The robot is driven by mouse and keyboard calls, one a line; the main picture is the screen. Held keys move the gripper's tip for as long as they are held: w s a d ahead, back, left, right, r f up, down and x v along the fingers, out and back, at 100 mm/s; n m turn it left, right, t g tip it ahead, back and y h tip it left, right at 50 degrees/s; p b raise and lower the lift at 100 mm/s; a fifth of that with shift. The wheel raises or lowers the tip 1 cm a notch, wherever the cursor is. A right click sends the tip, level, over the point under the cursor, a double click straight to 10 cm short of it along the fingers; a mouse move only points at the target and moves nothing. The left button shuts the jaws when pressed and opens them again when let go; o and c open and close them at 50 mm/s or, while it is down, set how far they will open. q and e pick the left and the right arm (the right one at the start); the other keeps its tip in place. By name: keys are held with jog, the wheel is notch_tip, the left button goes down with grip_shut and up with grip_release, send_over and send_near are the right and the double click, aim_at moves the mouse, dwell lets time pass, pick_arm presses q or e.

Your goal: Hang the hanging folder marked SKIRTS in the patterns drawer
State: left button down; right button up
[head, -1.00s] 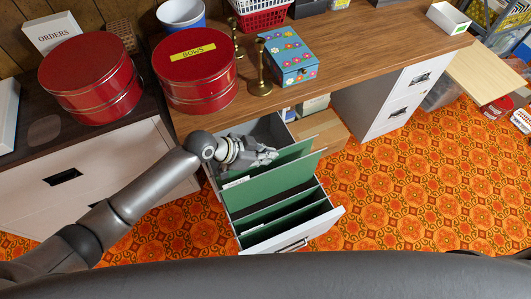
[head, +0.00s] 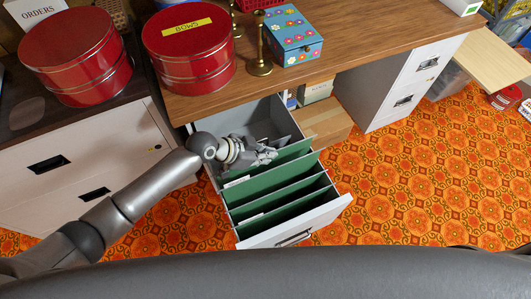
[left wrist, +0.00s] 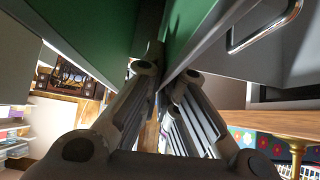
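The patterns drawer (head: 318,217) is pulled out under the desk, with several green hanging folders across its front half. In the left wrist view the fingers (left wrist: 160,62) come close together beside green folder faces (left wrist: 95,28); the fingers partly hide the contact. Small white tabs show on the folders, but no marking is readable. My right gripper is not in view.
The desk (head: 365,42) overhangs the back of the drawer and carries a red BOWS tin (head: 190,60), brass candlesticks and a flowered box (head: 288,38). A pale cabinet (head: 75,165) stands left.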

aim_at(266, 166)
pick_arm(q)
jog(key=shift+f+b, duration=2.45)
jog(key=shift+f, duration=0.8)
jog(key=c, duration=1.6)
grip_release()
jog(key=shift+o, duration=0.2)
jog(key=v, duration=1.2)
jog(key=shift+s, duration=0.1)
